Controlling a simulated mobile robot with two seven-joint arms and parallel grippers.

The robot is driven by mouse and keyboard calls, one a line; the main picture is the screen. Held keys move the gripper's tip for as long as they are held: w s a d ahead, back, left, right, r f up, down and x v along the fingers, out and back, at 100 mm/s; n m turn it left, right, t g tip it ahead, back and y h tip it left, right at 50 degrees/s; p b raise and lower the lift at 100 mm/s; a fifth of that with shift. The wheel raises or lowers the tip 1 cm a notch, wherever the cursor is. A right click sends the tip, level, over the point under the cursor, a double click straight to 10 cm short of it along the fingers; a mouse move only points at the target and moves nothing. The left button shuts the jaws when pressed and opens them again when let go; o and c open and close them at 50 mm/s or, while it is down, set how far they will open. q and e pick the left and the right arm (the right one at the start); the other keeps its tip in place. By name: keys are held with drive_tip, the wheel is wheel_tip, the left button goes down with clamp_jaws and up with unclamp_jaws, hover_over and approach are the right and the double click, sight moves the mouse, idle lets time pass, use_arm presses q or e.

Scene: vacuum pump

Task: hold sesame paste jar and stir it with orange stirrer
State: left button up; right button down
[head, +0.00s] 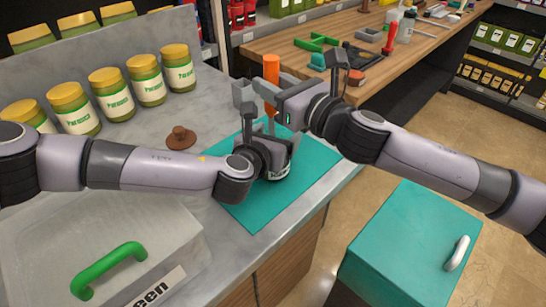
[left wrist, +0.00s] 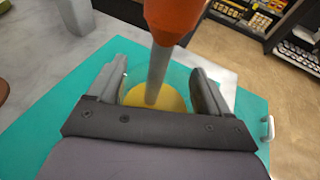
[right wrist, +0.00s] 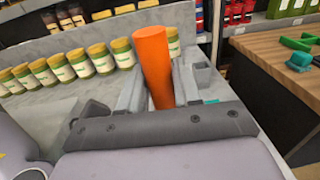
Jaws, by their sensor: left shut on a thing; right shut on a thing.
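The orange stirrer (head: 272,67) stands nearly upright, its orange handle held between the fingers of my right gripper (head: 268,92). The handle also shows in the right wrist view (right wrist: 153,62). In the left wrist view its grey rod reaches down into a clear open jar (left wrist: 174,98) with yellow paste inside. My left gripper (left wrist: 160,92) is shut around this jar, one finger on each side, over the teal mat (head: 312,172). In the head view the jar is mostly hidden behind my grippers. I cannot tell whether the rod touches the jar's bottom.
Several yellow-lidded jars (head: 112,92) stand in a row at the back left. A brown lid with a knob (head: 181,138) lies left of the mat. A grey box with a green handle (head: 110,262) is at front left. A teal cabinet (head: 415,245) stands right. A wooden tool bench (head: 300,35) is behind.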

drive_tip(key=shift+a, duration=0.4)
drive_tip(key=shift+s, duration=0.15)
drive_tip(key=shift+s+d, duration=0.1)
drive_tip(key=shift+s, duration=0.8)
drive_tip(key=shift+d, duration=1)
drive_tip(key=shift+w+r, duration=0.1)
drive_tip(key=shift+w, duration=0.05)
